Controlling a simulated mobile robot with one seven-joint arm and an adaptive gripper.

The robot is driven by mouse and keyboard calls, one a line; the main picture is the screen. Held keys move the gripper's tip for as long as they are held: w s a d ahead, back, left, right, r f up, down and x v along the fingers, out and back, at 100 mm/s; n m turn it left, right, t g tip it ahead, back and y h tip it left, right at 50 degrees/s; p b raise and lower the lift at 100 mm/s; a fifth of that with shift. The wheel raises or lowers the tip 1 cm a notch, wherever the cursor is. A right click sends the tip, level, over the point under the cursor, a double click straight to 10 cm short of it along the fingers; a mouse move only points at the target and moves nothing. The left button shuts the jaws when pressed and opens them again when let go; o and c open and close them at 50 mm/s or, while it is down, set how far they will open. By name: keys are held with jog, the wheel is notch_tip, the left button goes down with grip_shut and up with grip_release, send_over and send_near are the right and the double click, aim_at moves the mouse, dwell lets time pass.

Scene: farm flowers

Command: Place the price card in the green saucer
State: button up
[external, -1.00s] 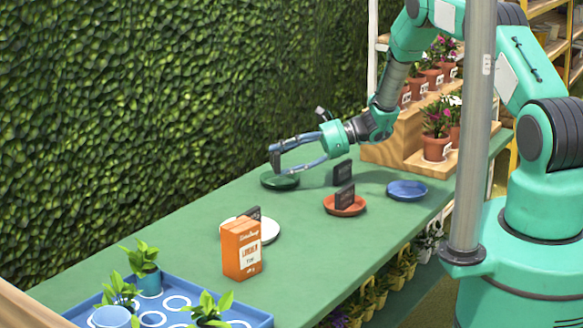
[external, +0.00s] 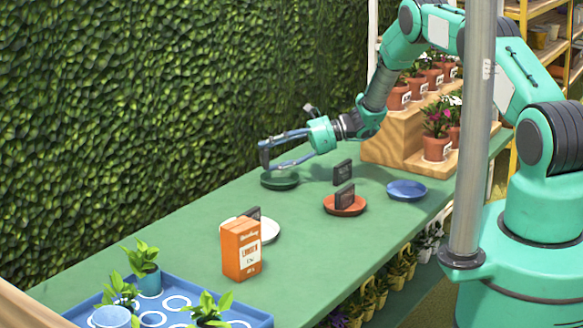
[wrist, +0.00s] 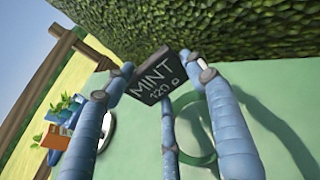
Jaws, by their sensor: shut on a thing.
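A black price card with white lettering, "MINT 120" (wrist: 153,82), is held between my gripper's fingertips and tilted in the wrist view. My gripper (external: 265,155) is shut on this card, which is raised above the table near the back hedge. The green saucer (external: 280,181) sits on the green table, just below and slightly right of the fingertips in the external view. In the wrist view the saucer's rim (wrist: 183,155) shows below the card, partly hidden by a finger. I see nothing lying in the saucer.
Another black card (external: 342,172) stands on the green table (external: 190,235). An orange saucer (external: 355,207) and a white saucer (external: 270,230) each have a black card at them. A blue saucer (external: 406,190), orange box (external: 241,250), blue plant tray (external: 255,320) and wooden plant step (external: 380,140) are nearby.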

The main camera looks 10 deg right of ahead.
jog(key=shift+s+f, duration=0.1)
jog(key=shift+f, duration=1.55)
jog(key=shift+f+b, duration=0.35)
jog(key=shift+b, duration=0.15)
jog(key=o, duration=1)
jog(key=shift+d, duration=0.1)
jog(key=shift+r, duration=0.1)
jog(key=shift+r+p, duration=0.15)
jog(key=shift+p, duration=0.2)
jog(key=shift+d+r, duration=0.15)
jog(key=shift+d, duration=0.15)
jog(key=shift+p+v, duration=0.3)
jog(key=shift+v, duration=3.1)
